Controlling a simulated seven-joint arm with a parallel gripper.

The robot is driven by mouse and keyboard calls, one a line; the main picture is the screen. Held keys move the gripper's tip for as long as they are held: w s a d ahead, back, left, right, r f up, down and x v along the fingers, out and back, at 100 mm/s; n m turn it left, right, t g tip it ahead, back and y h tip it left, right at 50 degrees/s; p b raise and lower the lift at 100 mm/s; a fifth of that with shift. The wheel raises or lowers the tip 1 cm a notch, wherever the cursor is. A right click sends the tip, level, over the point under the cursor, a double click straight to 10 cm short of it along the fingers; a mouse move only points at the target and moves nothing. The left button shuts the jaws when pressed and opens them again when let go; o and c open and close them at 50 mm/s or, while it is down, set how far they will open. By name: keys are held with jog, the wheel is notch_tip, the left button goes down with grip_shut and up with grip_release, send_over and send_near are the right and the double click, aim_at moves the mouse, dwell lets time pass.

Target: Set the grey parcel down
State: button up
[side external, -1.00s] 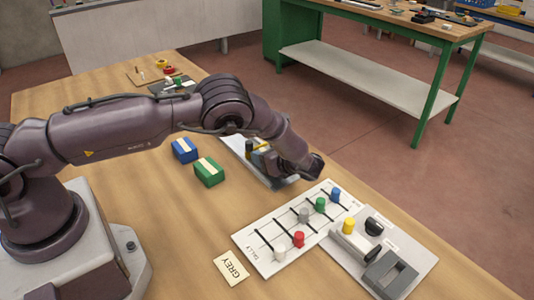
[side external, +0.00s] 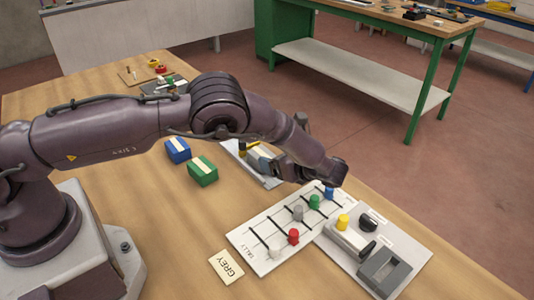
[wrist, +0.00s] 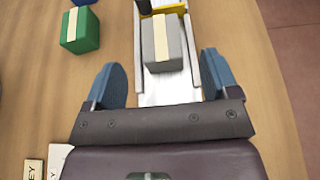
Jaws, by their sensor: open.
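The grey parcel (wrist: 176,47), a box with a cream band on top, rests on a pale metal slide (wrist: 168,92) between two raised side rails. Its far end is by a yellow stop piece (wrist: 162,10). In the side view the parcel (side external: 260,157) is partly hidden behind my gripper. My gripper (wrist: 160,72) is open, with its two blue fingers apart and nothing held between them. It is low at the near end of the slide, with the parcel just ahead of the fingertips.
A green parcel (side external: 203,173) and a blue parcel (side external: 178,150) stand left of the slide.

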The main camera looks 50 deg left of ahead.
jog(key=shift+v, duration=1.8)
jog(key=s+a+r+n+h, duration=0.2)
jog(key=s+r+n+h, duration=0.25)
jog(key=r, duration=0.55)
jog(key=s+a+r+n+h, duration=0.3)
jog(key=s+r+n, duration=0.15)
jog(key=r, duration=0.65)
jog(key=s+r+n+t+h, duration=0.2)
jog(key=s+r+n+h, duration=0.1)
jog(key=s, duration=0.7)
jog(key=s+r+n+t+h, duration=0.3)
jog(key=s+n, duration=0.3)
jog(key=s, duration=0.4)
jog(key=shift+d+r+t, duration=0.3)
jog(key=shift+d+r, duration=0.2)
jog(key=shift+r, duration=0.15)
